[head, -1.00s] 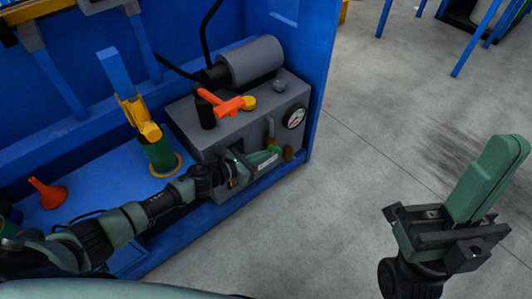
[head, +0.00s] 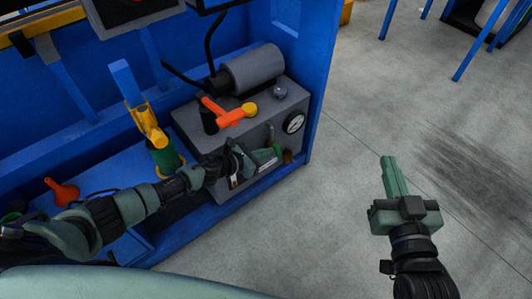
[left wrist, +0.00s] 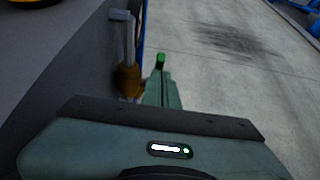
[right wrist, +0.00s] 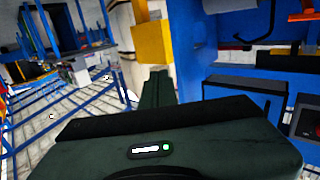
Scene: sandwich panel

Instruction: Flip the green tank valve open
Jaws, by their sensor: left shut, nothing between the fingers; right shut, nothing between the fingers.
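The green valve handle (head: 276,147) is a small bright green tip at the lower front of the grey compressor unit. It also shows in the left wrist view (left wrist: 160,60), just past my fingertips. A brass fitting (left wrist: 129,80) and an upright grey lever (left wrist: 122,32) are beside it. My left gripper (head: 277,160) is shut and empty, close to the handle; I cannot tell whether it touches. The valve body is partly hidden by the gripper. My right gripper (head: 389,160) is shut and empty, held over open floor, fingers pointing up in the head view.
The grey unit (head: 225,140) carries a gauge (head: 293,122), an orange handle (head: 228,115) and a grey cylinder (head: 254,68). A green can (head: 167,158) and an orange funnel (head: 63,192) sit on the blue shelf to the left.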

